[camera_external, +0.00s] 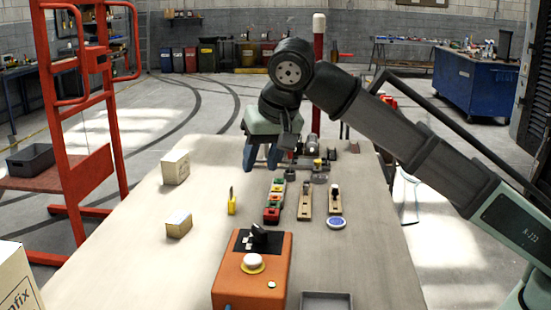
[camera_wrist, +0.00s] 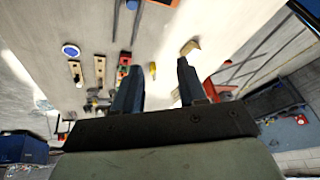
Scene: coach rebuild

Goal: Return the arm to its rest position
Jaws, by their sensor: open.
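My gripper (camera_external: 261,165) hangs over the far part of the pale table (camera_external: 190,235), fingers pointing down. Its two blue fingers are apart with nothing between them. In the wrist view my gripper (camera_wrist: 157,78) also shows open and empty, with the tabletop beyond it. My arm reaches in from the right edge and bends at a raised elbow above the table. Whether the fingertips touch the tabletop cannot be told.
An orange control box (camera_external: 253,270) stands at the front. Behind it lie a red-and-green block strip (camera_external: 274,202), wooden strips (camera_external: 305,202) and a blue-white disc (camera_external: 336,222). Cartons (camera_external: 175,167) stand at left. Dark parts (camera_external: 312,165) sit right of my gripper.

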